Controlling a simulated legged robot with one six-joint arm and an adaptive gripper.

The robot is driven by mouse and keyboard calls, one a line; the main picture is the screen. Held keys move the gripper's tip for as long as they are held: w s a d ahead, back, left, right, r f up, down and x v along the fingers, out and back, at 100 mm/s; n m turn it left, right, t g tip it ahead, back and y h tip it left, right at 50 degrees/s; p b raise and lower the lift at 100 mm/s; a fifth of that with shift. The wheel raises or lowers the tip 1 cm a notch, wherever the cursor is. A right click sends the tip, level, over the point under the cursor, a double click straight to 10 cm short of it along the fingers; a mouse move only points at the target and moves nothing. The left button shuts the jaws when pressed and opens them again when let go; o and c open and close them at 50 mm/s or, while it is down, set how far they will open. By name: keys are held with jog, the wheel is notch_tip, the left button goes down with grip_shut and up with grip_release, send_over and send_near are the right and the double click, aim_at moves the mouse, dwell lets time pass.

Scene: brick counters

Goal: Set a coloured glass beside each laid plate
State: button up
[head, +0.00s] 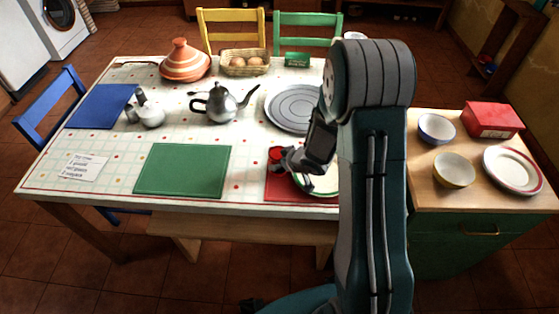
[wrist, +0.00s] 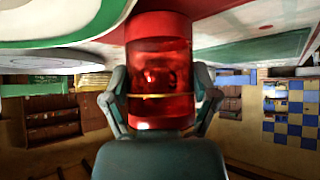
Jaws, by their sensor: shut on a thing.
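My gripper (head: 284,157) is shut on a red glass (head: 275,153), with a finger on each side of it in the wrist view (wrist: 160,88). The red see-through glass (wrist: 158,60) fills the middle of that view, which looks upside down. The glass is at or just above the red mat (head: 285,197), left of a plate (head: 320,186) on that mat; I cannot tell if it touches. My arm hides part of this plate. The green mat (head: 183,170) and blue mat (head: 100,106) have no plate on them.
A grey round tray (head: 290,107), metal teapot (head: 221,104), tagine (head: 185,62) and egg basket (head: 236,66) stand farther back. A written card (head: 82,167) lies at left. The right counter holds bowls (head: 454,172), stacked plates (head: 512,170) and a red box (head: 492,120).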

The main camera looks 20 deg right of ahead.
jog(key=shift+f, duration=0.35)
jog(key=o, duration=1.1)
jog(key=shift+o, duration=0.2)
jog(key=v, duration=1.1)
jog(key=shift+s+r, duration=0.25)
jog(key=shift+s, duration=0.05)
jog(key=shift+d+r, duration=0.1)
